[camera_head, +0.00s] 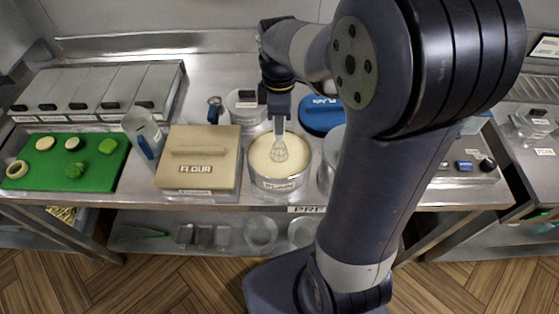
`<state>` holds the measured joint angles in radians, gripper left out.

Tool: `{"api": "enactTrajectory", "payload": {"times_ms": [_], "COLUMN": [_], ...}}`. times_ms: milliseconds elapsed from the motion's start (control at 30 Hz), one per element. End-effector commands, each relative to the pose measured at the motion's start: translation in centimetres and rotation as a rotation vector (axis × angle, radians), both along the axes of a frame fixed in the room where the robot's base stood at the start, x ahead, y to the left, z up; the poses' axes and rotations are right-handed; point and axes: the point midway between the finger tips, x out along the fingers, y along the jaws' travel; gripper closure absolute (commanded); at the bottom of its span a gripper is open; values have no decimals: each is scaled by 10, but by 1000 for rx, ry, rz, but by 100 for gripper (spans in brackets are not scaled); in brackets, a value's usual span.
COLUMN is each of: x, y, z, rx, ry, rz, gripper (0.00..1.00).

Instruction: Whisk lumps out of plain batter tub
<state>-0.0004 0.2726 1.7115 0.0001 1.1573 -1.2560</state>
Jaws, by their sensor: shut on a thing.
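The plain batter tub (280,185) is a round metal tub with a "PLAIN" label, standing near the front edge of the steel counter. Pale batter (262,160) fills it; lumps are too small to tell. My gripper (279,112) is above the tub, pointing down, shut on the whisk. The whisk (279,150) is upright, and its wire head reaches down to the batter; how deep it sits is unclear. A blue lid (320,115) marked "PLAIN" lies behind and to the right of the tub, partly hidden by my arm.
A beige "FLOUR" box (199,158) stands close left of the tub. A green board (66,162) with vegetable slices lies farther left. A clear container (143,134) stands between them. Another round tub (247,104) stands behind. My arm hides much of the right side.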

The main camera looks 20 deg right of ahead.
Motion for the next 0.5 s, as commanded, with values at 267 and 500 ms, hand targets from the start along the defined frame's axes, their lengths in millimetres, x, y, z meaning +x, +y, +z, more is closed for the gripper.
{"api": "enactTrajectory", "payload": {"times_ms": [267, 500], "x": [0, 0], "y": [0, 0], "z": [7, 28], "rx": [0, 0], "ry": [0, 0], "rz": [0, 0], "gripper": [99, 99]}}
